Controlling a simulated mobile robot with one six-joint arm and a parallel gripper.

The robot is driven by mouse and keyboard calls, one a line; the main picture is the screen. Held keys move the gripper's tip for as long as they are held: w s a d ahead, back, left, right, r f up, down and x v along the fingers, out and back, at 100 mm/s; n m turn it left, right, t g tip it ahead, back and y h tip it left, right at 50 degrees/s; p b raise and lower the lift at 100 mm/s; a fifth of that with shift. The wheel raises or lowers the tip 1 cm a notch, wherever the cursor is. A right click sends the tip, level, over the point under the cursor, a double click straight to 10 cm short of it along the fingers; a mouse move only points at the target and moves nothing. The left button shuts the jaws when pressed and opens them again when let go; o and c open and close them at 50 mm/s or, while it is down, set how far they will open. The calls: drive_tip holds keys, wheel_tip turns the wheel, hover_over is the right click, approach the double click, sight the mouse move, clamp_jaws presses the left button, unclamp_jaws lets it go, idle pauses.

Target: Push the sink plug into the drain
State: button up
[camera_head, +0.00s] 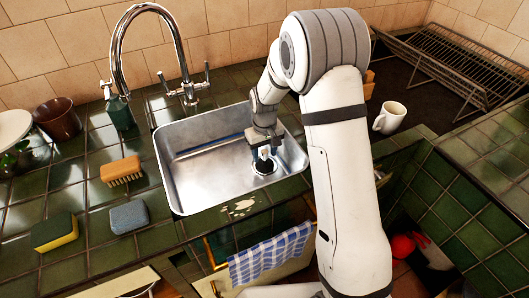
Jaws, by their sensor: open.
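The steel sink basin (205,187) is set in the dark green tiled counter. A dark round shape (263,168) with a pale rim lies on the basin floor at the right, where the drain is. I cannot tell whether this is the bare drain or the plug in or over it. My gripper (264,153) is open and points down into the basin, just above this dark shape. A small whitish piece shows between or beside the fingers; it is too small to identify. My gripper hides part of the drain area.
A chrome tap (150,10) arches behind the basin. A brush (122,171), a grey sponge (129,216) and a yellow-green sponge (54,231) lie left. A white mug (390,118) and wire rack (450,60) stand right. A checked towel (271,255) hangs in front.

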drive_tip(key=shift+r+p, duration=1.1)
drive_tip(key=shift+r, duration=0.7)
wheel_tip(320, 180, up, 8)
drive_tip(key=shift+f, duration=0.1)
idle(0.9)
drive_tip(key=s+d+r+m+t+p, duration=0.1)
drive_tip(key=s+d+r+p, duration=0.15)
drive_tip(key=s+r, duration=0.35)
drive_tip(key=s+d+r+m+p, duration=0.1)
drive_tip(key=s+d+r, duration=0.3)
drive_tip(key=s+r, duration=0.15)
drive_tip(key=s+d+r+m+p, duration=0.1)
drive_tip(key=s+d+r, duration=0.1)
drive_tip(key=s, duration=0.5)
drive_tip(key=s+d+r+m+t+p, duration=0.1)
drive_tip(key=s+d+r, duration=0.1)
drive_tip(key=s, duration=0.6)
drive_tip(key=shift+d+r+t+p, duration=0.3)
drive_tip(key=shift+d+r+p, duration=0.05)
drive_tip(key=shift+r, duration=0.5)
